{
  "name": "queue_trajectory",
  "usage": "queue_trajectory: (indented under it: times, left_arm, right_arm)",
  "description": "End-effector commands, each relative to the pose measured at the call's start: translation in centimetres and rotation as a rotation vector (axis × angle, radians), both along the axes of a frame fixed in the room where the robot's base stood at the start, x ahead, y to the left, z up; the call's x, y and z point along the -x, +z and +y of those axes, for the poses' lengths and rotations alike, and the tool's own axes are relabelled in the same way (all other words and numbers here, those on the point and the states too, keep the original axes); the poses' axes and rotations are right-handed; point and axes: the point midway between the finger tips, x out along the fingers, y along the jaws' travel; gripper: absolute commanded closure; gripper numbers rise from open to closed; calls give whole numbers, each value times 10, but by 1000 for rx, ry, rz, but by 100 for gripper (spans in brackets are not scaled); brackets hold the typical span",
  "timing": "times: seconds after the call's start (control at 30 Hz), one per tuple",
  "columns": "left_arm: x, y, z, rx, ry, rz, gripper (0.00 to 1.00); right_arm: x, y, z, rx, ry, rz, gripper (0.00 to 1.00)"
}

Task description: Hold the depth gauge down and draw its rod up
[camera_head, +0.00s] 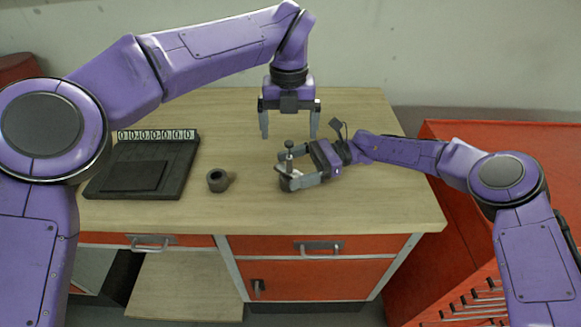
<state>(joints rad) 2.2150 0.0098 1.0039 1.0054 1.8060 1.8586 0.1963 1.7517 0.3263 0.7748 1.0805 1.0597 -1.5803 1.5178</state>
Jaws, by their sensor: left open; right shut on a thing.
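The depth gauge (286,185) stands on the wooden workbench (380,215), right of the bench's middle. Its rod (289,158) with a small knob on top sticks up from the body. My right gripper (298,179) comes in from the right and is shut on the gauge's body, hiding part of it. My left gripper (289,125) points down with its fingers spread, empty. In the picture it is above the rod's knob; the exact height gap is hard to tell.
A black tray-like block (180,185) with a numbered strip (156,135) lies at the bench's left. A small dark ring-shaped part (219,180) sits between it and the gauge. A red cabinet (490,140) stands at the right. The bench front is clear.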

Motion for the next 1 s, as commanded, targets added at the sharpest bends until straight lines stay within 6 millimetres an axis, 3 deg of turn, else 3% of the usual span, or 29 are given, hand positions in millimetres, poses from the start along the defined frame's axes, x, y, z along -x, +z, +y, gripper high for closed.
queue_trajectory:
  times: [0.37, 0.4, 0.67, 0.77, 1.0]
  left_arm:
    - [0, 11, 0, -1, 0, 1, 4]
    - [0, 11, 0, 0, 0, 1, 4]
    - [0, 11, 0, 0, 0, 1, 4]
    - [0, 11, 0, 0, 0, 1, 4]
    - [0, 11, 0, 0, 0, 1, 4]
  right_arm:
    - [0, -1, 0, 1, 1, 1, 25]
    - [0, -1, 0, 2, 1, 2, 0]
    - [-1, 0, -2, 0, -1, 0, 0]
    - [-5, 1, -15, -1, -3, 0, 0]
    - [-23, 6, -73, 1, -6, -1, 0]
